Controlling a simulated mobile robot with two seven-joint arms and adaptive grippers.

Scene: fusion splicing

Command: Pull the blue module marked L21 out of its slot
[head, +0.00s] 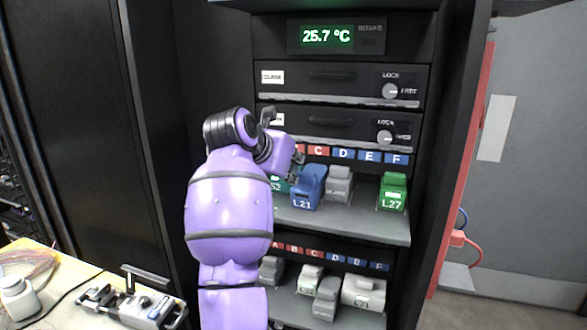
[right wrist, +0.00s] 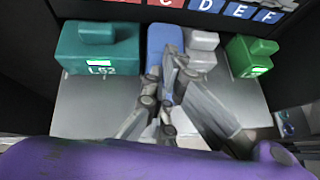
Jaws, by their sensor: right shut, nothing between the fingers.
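The blue module marked L21 (head: 308,190) sits on the upper shelf under the coloured letter strip, between a teal and a grey module. It also shows in the right wrist view (right wrist: 157,42), partly hidden behind the fingers. My right gripper (head: 298,158) is at the upper left of the blue module in the head view, partly hidden by its own wrist. In the right wrist view its fingers (right wrist: 172,72) are shut and empty in front of the blue module. I cannot tell whether they touch it. My left gripper is not in view.
A teal module (right wrist: 97,50) stands left of the blue one; a grey module (head: 340,184) and green L27 (head: 392,192) stand to the right. A lower shelf holds several grey modules (head: 326,298). A cabinet door (head: 440,170) bounds the right. A table (head: 60,275) holds a device (head: 135,300).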

